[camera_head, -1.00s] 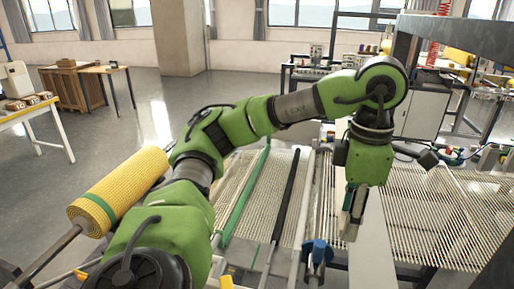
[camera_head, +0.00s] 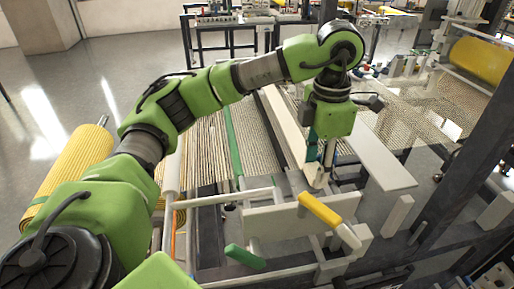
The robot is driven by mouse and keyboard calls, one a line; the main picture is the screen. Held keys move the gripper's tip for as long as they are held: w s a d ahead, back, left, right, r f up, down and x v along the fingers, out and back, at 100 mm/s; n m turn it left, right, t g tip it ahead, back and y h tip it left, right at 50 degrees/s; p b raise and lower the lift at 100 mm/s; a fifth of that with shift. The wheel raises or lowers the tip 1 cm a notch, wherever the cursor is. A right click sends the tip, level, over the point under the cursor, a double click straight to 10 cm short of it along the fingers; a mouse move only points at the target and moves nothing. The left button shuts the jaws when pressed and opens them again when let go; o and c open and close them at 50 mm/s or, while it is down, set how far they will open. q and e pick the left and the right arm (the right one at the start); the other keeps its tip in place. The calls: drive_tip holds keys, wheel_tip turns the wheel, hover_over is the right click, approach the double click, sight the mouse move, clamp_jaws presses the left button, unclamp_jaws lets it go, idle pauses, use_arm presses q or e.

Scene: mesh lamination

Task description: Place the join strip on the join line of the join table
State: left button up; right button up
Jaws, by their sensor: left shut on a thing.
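My left gripper (camera_head: 322,168) comes down from the green arm at centre right and points downward. It is shut on a thin piece, probably the join strip, whose outline is mostly hidden by the fingers. The gripper is just above the join table, between a long pale bar on its left and a wide white plate (camera_head: 378,158) on its right. Woven mesh (camera_head: 248,140) lies left of it, and more mesh (camera_head: 430,105) lies right of the plate. I cannot make out the join line. My right gripper is not in view.
A yellow-handled lever (camera_head: 320,209) and a green-handled one (camera_head: 245,257) stand in front, beside white frame bars. A yellow mesh roll (camera_head: 70,165) is at the left. Dark frame posts rise at the right. A bench stands behind; open floor is at far left.

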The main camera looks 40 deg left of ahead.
use_arm(q)
drive_tip(key=w+a+f+p, duration=0.2)
drive_tip(key=a+f+p, duration=0.1)
drive_tip(key=a, duration=0.5)
drive_tip(key=p, duration=0.2)
approach(274, 183)
drive_tip(key=shift+s+d+f, duration=0.25)
drive_tip(key=shift+d+f, duration=0.35)
drive_tip(key=shift+w+a+f, duration=0.2)
drive_tip(key=shift+a+f, duration=0.15)
drive_tip(key=shift+f, duration=0.2)
drive_tip(key=f+p, duration=0.2)
drive_tip(key=f, duration=0.1)
drive_tip(key=shift+a, duration=0.3)
drive_tip(key=shift+f, duration=0.4)
drive_tip(key=o, duration=0.9)
drive_tip(key=shift+o, duration=1.1)
drive_tip(key=shift+d, duration=0.1)
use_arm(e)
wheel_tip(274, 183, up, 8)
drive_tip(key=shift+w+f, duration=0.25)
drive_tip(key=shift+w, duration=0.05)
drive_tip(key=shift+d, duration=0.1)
